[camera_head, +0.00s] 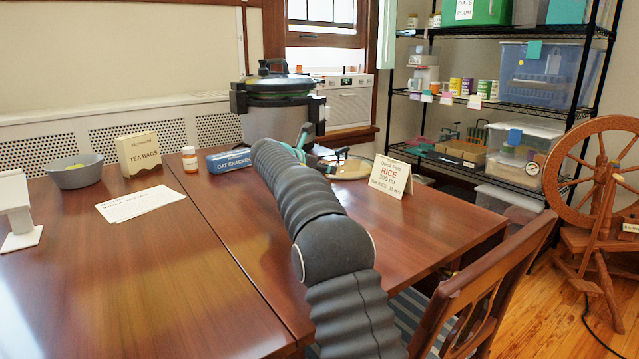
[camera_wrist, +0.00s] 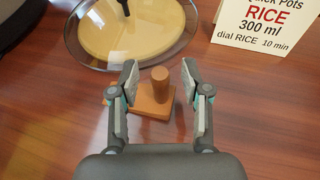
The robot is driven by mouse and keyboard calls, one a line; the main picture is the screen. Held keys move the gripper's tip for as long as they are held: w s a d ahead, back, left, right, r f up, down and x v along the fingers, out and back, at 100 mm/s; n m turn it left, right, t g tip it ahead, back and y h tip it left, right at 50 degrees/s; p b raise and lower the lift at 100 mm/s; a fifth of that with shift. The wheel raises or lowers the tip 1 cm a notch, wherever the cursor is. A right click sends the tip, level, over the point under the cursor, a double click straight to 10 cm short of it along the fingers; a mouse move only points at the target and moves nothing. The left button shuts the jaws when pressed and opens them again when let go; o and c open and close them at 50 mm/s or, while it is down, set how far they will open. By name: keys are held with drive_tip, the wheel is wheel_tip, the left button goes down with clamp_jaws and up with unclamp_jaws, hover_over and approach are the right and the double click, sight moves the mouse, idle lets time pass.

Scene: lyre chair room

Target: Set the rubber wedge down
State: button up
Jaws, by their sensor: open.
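In the wrist view, a brown-orange piece (camera_wrist: 151,108) lies on the table between and just beyond my fingers; it has a flat block base and an upright round peg. I take it for the rubber wedge, though its shape is only partly clear. My gripper (camera_wrist: 160,80) is open, with one finger on each side of the peg and gaps showing on both sides. In the head view, the piece is hidden behind my arm.
A glass-rimmed round lid (camera_wrist: 135,30) lies just beyond the piece; a RICE card (camera_wrist: 265,22) stands to its right. The wooden table's left front (camera_head: 130,280) is clear.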

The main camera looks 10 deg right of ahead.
clamp_jaws()
drive_tip(key=shift+r, duration=0.1)
